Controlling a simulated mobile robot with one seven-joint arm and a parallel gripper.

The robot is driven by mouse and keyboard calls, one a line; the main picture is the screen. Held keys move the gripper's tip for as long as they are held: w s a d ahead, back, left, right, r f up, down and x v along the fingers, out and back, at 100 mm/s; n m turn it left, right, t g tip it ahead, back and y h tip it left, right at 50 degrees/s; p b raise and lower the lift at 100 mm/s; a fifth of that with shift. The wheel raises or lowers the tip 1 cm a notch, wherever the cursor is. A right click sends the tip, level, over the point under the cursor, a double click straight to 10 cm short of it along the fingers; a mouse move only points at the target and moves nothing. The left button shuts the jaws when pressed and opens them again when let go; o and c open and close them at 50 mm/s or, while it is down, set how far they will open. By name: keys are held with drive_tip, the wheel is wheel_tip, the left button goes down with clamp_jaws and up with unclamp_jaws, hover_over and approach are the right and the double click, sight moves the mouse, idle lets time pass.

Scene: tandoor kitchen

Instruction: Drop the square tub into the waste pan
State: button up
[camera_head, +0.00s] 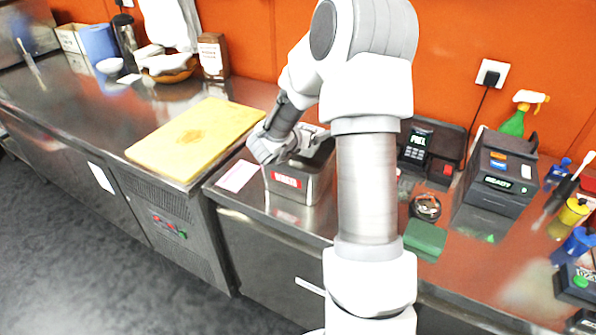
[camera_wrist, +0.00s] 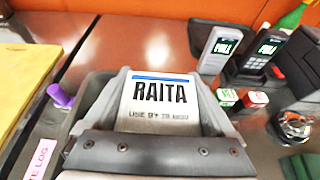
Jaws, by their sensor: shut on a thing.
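The square tub (camera_wrist: 160,98) has a white top marked RAITA with a blue stripe. My gripper (camera_head: 290,148) is shut on it, with grey fingers at either side of the tub in the wrist view. The waste pan (camera_head: 291,186) is a steel pan with a red label on its front, standing on the counter. My gripper and the tub are at the pan's mouth. I cannot tell whether the tub is above the rim or partly inside. My arm hides the pan's right side.
A yellow cutting board (camera_head: 195,138) lies left of the pan. A pink log card (camera_head: 238,176) and a purple marker (camera_wrist: 60,96) are beside it. To the right stand a card terminal (camera_head: 418,146), a printer (camera_head: 502,172), a green pad (camera_head: 425,238) and several bottles.

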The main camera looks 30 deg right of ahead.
drive_tip(key=shift+f, duration=0.2)
drive_tip(key=o, duration=1.3)
drive_tip(key=v, duration=1.7)
drive_tip(key=shift+s+a+b, duration=0.15)
drive_tip(key=shift+b, duration=0.15)
